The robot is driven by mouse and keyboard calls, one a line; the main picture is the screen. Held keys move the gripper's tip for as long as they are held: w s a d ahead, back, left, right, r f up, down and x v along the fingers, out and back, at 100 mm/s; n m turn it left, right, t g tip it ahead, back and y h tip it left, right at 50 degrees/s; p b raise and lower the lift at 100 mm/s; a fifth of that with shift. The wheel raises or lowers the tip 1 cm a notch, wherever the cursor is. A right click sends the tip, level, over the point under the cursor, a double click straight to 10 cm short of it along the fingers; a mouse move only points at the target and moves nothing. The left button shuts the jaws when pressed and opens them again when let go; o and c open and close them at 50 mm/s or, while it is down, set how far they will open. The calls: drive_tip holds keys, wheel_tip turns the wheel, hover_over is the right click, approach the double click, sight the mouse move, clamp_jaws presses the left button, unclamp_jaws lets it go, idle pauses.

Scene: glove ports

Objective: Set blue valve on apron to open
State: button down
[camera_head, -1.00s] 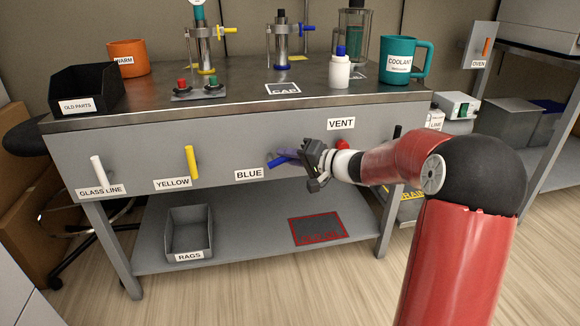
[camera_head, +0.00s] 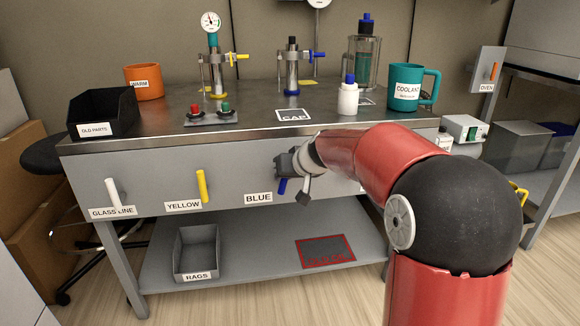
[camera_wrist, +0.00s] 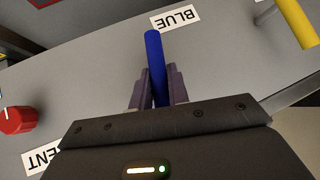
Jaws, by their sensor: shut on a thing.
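The blue valve handle (camera_head: 282,186) is on the grey apron (camera_head: 232,172) of the bench, just right of the BLUE label (camera_head: 258,198). Its visible end points down, leaning slightly left in the head view; my gripper hides its upper part. In the wrist view the blue handle (camera_wrist: 153,48) runs between the two fingers, with its tip past them toward the BLUE label. My gripper (camera_wrist: 159,85) is shut on the handle. In the head view my gripper (camera_head: 284,165) covers the valve's pivot.
A yellow handle (camera_head: 202,186) and a white handle (camera_head: 112,192) stand upright further left on the apron. A red knob (camera_wrist: 15,120) by the VENT label shows in the wrist view; my arm hides it in the head view. The lower shelf holds a rags bin (camera_head: 197,254).

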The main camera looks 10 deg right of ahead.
drive_tip(key=shift+a+r+n+h+p, duration=0.2)
drive_tip(key=shift+a+n+h+p, duration=0.5)
drive_tip(key=shift+p, duration=1.15)
drive_tip(key=shift+d+f+h+p, duration=0.1)
drive_tip(key=shift+f+h+p, duration=0.05)
drive_tip(key=shift+h+p, duration=0.2)
drive_tip(key=shift+f, duration=0.15)
drive_tip(key=c, duration=1.3)
unclamp_jaws()
drive_tip(key=shift+c, duration=0.2)
drive_tip(key=v, duration=0.8)
